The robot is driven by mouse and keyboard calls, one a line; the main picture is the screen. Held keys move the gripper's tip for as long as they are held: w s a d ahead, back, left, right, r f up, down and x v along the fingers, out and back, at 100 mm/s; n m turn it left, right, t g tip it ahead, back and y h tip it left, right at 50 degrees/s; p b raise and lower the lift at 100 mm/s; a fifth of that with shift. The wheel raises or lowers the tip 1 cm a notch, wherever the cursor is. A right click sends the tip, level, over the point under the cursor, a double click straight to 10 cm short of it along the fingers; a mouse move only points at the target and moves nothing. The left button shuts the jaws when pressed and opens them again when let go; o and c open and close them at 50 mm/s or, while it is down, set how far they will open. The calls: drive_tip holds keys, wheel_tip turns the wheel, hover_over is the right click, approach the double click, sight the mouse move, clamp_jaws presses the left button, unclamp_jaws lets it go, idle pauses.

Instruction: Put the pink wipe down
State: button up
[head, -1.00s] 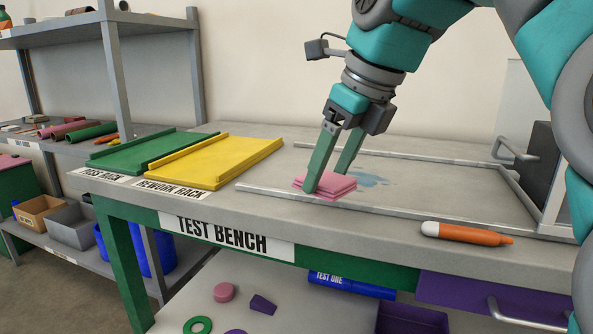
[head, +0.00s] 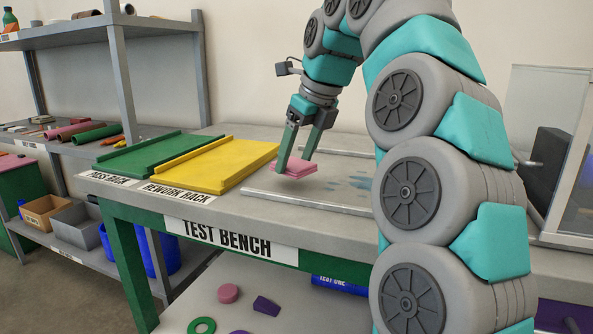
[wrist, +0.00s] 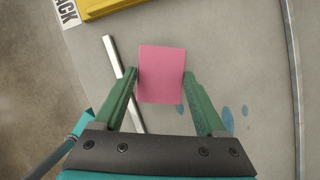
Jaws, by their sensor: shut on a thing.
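The pink wipe (head: 293,167) is a folded square pad held between the green fingers of my gripper (head: 297,165), over the test bench (head: 225,213). In the wrist view the pink wipe (wrist: 161,74) fills the space between the two fingertips, and my gripper (wrist: 160,82) is shut on it. The wipe looks slightly tilted and near the bench top, close to the left end of a metal rail (head: 305,202). I cannot tell whether its underside touches the surface. Blue wet spots (head: 360,182) lie on the bench to its right, also visible in the wrist view (wrist: 228,118).
A yellow rework rack (head: 215,166) and a green pass rack (head: 150,155) lie left of the gripper. A clear-walled enclosure (head: 560,160) stands at the right. My arm hides the bench's right middle part. Bare bench lies around the wipe.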

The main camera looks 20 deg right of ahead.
sight(299, 165)
wheel_tip(299, 165, down, 2)
drive_tip(key=shift+s+b, duration=0.1)
drive_tip(key=shift+b, duration=0.35)
drive_tip(key=shift+f, duration=0.65)
drive_tip(key=shift+f, duration=0.15)
drive_tip(key=o, duration=1.4)
